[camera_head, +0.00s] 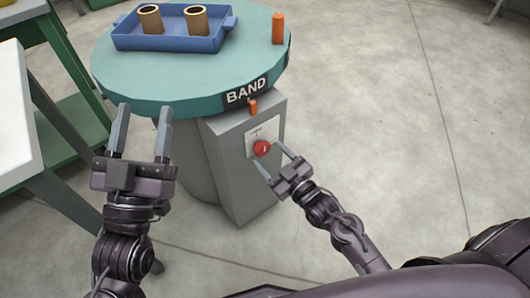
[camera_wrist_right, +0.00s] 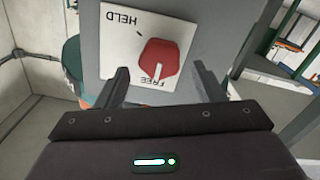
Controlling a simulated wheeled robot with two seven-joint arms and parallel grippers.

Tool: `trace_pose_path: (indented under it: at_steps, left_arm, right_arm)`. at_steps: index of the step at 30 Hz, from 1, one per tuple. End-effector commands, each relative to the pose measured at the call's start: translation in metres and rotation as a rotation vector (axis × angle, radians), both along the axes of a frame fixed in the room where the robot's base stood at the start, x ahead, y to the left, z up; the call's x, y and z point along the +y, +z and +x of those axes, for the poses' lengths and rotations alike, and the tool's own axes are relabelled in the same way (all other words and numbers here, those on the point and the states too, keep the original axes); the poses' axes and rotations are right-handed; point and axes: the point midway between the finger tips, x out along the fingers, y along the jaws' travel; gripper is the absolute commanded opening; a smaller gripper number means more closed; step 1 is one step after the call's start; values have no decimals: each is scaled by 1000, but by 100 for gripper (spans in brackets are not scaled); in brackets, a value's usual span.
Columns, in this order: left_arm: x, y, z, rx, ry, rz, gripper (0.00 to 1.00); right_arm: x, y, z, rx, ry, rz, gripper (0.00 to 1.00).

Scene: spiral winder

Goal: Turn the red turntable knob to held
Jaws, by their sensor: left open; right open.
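The red turntable knob (camera_head: 261,148) is on the front of the grey pedestal (camera_head: 240,185) under the round table. In the right wrist view, the knob (camera_wrist_right: 160,60) sits on a white plate (camera_wrist_right: 119,45) marked HELD and FREE, and its white line points toward FREE. My right gripper (camera_head: 267,154) is open, with its fingers reaching to either side of the knob; whether they touch it I cannot tell. The wrist view shows the fingers (camera_wrist_right: 160,74) apart, with the knob between and beyond their tips. My left gripper (camera_head: 146,110) is open and empty at the table's front left edge.
The teal round table (camera_head: 150,92), labelled BAND (camera_head: 247,90), carries a blue tray (camera_head: 170,40) with two tan cylinders. An orange post (camera_head: 278,28) stands at its right edge, and a small orange tab (camera_head: 253,107) sits below the label. Floor at right is clear.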

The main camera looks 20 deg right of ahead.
Motion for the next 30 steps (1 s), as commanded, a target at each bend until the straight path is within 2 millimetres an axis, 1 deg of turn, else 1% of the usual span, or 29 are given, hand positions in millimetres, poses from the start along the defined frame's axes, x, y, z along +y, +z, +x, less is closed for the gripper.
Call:
trace_pose_path:
  at_steps: [3, 6, 9, 14, 21, 23, 30]
  left_arm:
    - [5, 20, -9, -101, 1, -41, 53]
    - [8, 33, -15, -169, 2, -69, 53]
    - [10, 42, -21, -216, 3, -88, 53]
    - [12, 48, -25, -250, 3, -102, 53]
    - [13, 49, -25, -253, 4, -102, 53]
    - [13, 49, -25, -253, 4, -102, 53]
    - [13, 49, -25, -252, 4, -102, 53]
  right_arm:
    - [4, -2, 11, 0, 0, 1, 62]
    - [7, -1, 19, -1, -1, 1, 62]
    - [8, -1, 23, 1, 0, 1, 62]
    - [10, -1, 27, 2, 0, -1, 62]
    - [10, -1, 27, 2, 0, -1, 62]
    - [10, -1, 27, 2, 0, -1, 56]
    - [10, -1, 27, 2, 0, -1, 24]
